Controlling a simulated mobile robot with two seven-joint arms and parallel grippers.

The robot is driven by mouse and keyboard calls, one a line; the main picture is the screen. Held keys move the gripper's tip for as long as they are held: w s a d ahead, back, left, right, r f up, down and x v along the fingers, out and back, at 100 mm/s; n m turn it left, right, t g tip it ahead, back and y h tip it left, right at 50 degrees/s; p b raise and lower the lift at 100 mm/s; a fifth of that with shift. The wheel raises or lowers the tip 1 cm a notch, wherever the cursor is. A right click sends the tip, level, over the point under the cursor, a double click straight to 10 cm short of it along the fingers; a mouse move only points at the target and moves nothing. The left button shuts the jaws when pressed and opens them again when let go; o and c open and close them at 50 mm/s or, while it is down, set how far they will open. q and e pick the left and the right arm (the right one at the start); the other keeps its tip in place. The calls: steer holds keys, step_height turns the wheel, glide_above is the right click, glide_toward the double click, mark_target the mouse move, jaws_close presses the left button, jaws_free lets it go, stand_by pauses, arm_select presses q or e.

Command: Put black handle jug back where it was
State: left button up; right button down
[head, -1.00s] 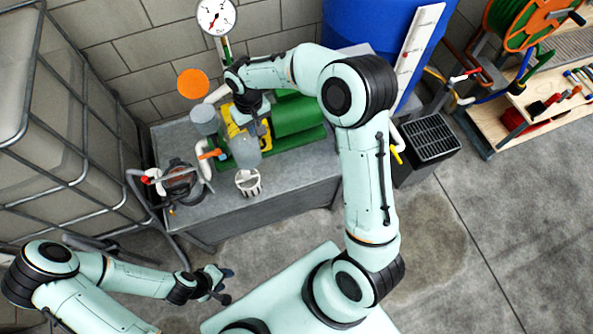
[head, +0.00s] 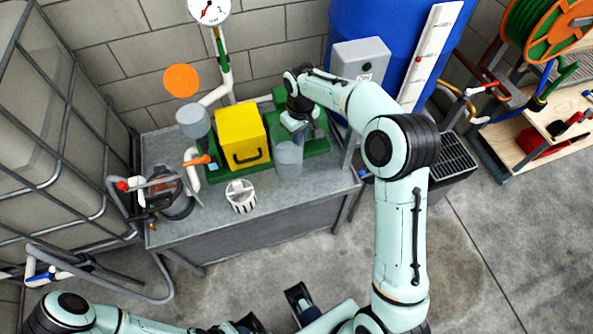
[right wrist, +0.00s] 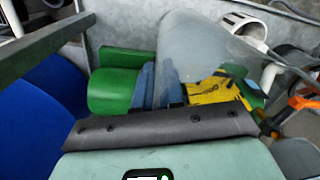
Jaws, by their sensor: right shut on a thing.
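A grey see-through vessel (head: 289,157), apparently the jug, hangs upright below my right gripper (head: 298,128), over the right part of the green tray. No black handle can be made out on it. In the right wrist view it is the large clear shape (right wrist: 205,50) beside the blue fingers (right wrist: 158,85), which are shut on it. A glass vessel with dark parts (head: 166,188) stands at the bench's left end. A yellow box (head: 242,138) with a black handle stands left of the held vessel. My left gripper (head: 299,300) is low at the bottom edge, its fingers unclear.
The grey bench (head: 275,200) also carries a white slotted basket (head: 241,196), a grey cup (head: 192,121) and an orange-handled valve (head: 198,161). A gauge (head: 209,10) and pipe rise behind. A blue tank (head: 385,45) stands behind right. The bench's front right top is clear.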

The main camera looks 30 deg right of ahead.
step_height(320, 180, down, 15)
steer(key=b, duration=0.1)
steer(key=shift+r, duration=0.15)
stand_by(0.3)
steer(key=shift+f, duration=0.2)
steer(key=c, duration=1.2)
jaws_free()
steer(key=shift+c, duration=0.2)
steer(key=shift+r, duration=0.5)
step_height(320, 180, up, 11)
steer(key=shift+s+r+p, duration=0.1)
steer(key=shift+r+p, duration=0.1)
steer(key=shift+p, duration=0.25)
